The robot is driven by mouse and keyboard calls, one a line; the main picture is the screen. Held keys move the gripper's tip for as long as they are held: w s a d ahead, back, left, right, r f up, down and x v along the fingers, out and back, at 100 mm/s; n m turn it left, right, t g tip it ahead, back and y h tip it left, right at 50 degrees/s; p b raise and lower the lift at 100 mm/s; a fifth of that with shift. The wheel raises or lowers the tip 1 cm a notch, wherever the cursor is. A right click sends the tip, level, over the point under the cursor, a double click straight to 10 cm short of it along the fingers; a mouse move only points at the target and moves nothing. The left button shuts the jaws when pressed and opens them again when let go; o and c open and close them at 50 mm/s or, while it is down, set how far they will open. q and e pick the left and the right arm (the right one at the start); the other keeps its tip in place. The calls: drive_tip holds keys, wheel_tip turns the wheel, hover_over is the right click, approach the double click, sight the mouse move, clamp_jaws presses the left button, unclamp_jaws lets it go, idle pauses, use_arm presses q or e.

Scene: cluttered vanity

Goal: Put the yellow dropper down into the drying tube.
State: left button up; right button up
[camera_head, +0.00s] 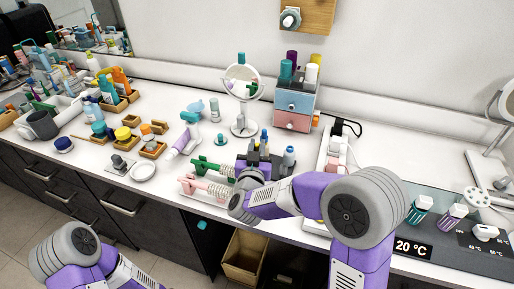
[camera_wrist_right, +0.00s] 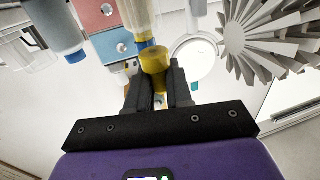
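My right gripper (camera_wrist_right: 158,88) has its two dark fingers close on either side of the yellow dropper (camera_wrist_right: 155,60), whose round yellow top shows between and above the fingertips. In the head view the right gripper (camera_head: 250,173) is small and dark, beside a dark rack (camera_head: 268,160) with blue-topped items; the dropper cannot be made out there. A cream tube with a blue end (camera_wrist_right: 138,18) is just beyond the dropper in the wrist view. I cannot tell for sure which thing is the drying tube. My left arm shows at bottom left, with its gripper out of view.
A blue-capped bottle (camera_head: 289,156) stands right of the rack. Behind are a round mirror (camera_head: 242,82) and a drawer box (camera_head: 293,105). A white device (camera_head: 336,150) stands to the right.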

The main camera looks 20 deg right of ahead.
drive_tip(key=o, duration=0.5)
drive_tip(key=shift+s+d+f, duration=0.1)
drive_tip(key=shift+f, duration=0.8)
drive_tip(key=shift+s, duration=0.1)
drive_tip(key=shift+s+a, duration=0.2)
drive_tip(key=v, duration=0.2)
drive_tip(key=p+v, duration=0.1)
drive_tip(key=v, duration=0.1)
drive_tip(key=r+v, duration=0.1)
drive_tip(key=v, duration=0.1)
drive_tip(key=shift+s+a+p, duration=0.1)
drive_tip(key=shift+p, duration=0.2)
drive_tip(key=shift+s+a+r, duration=0.1)
drive_tip(key=shift+s, duration=0.2)
